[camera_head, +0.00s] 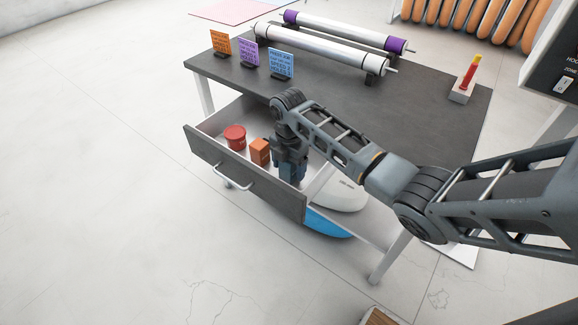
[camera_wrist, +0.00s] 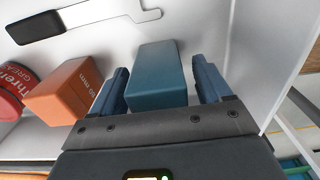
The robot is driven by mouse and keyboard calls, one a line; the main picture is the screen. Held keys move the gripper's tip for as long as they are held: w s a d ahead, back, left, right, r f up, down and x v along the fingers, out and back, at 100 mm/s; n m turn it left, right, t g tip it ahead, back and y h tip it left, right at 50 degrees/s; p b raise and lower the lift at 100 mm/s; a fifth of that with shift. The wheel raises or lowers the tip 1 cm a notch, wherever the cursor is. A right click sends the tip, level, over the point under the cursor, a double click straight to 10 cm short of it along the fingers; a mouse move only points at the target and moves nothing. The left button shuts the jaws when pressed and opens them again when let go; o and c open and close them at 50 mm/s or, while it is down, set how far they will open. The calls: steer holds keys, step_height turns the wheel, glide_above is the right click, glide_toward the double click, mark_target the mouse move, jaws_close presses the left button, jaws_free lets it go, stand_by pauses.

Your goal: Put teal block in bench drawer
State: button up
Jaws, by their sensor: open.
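The bench drawer (camera_head: 224,164) is pulled open at the front of the dark-topped bench (camera_head: 420,105). The teal block (camera_wrist: 157,75) is inside the drawer on its pale floor, as the wrist view shows. My gripper (camera_wrist: 163,85) is open and points down into the drawer, with one finger on each side of the teal block. Small gaps show between the fingers and the block. In the head view my gripper (camera_head: 291,172) is at the drawer's right part and largely hides the block.
In the drawer, an orange block (camera_head: 260,151) and a red round tin (camera_head: 235,137) stand left of my gripper. A flat tool with a black handle (camera_wrist: 37,27) lies there too. Three small signs (camera_head: 250,53) and white rollers (camera_head: 320,48) are on the bench top.

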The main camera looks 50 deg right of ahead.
step_height(320, 180, up, 12)
steer(key=shift+f, duration=0.1)
stand_by(1.5)
